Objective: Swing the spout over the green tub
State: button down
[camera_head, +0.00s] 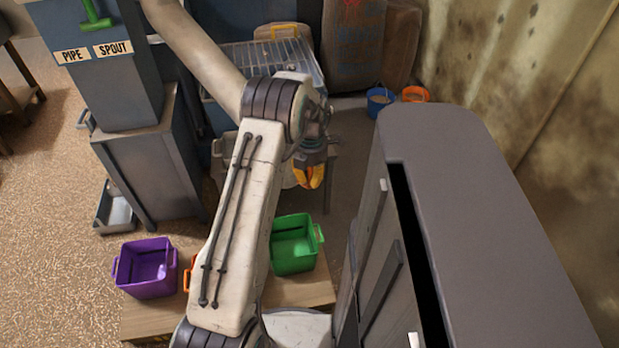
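The green tub (294,250) stands on a wooden board, just right of my arm's white link. A thick beige pipe (195,50) slopes down from the top left and passes behind my arm's joint. Its lower end is hidden, so I cannot tell where the spout's mouth points. A green lever (97,18) sits on the blue-grey cabinet at top left, above labels reading PIPE (72,55) and SPOUT (113,48). My gripper (310,182), with yellow fingers, hangs beyond the green tub, apart from the lever. Its fingers look close together; the gap is unclear.
A purple tub (147,270) stands left of my arm; an orange tub (188,274) is mostly hidden behind the arm. A large grey cabinet (455,190) blocks the right side. Blue (379,103) and orange (415,95) buckets stand at the back. Floor is open at far left.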

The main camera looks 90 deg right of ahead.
jog(key=c, duration=1.2)
grip_release()
jog(key=shift+s+d+r, duration=0.1)
jog(key=shift+s+d, duration=0.25)
jog(key=shift+d, duration=0.05)
jog(key=shift+r, duration=0.1)
jog(key=shift+w+a+r, duration=0.1)
jog(key=shift+r, duration=5.75)
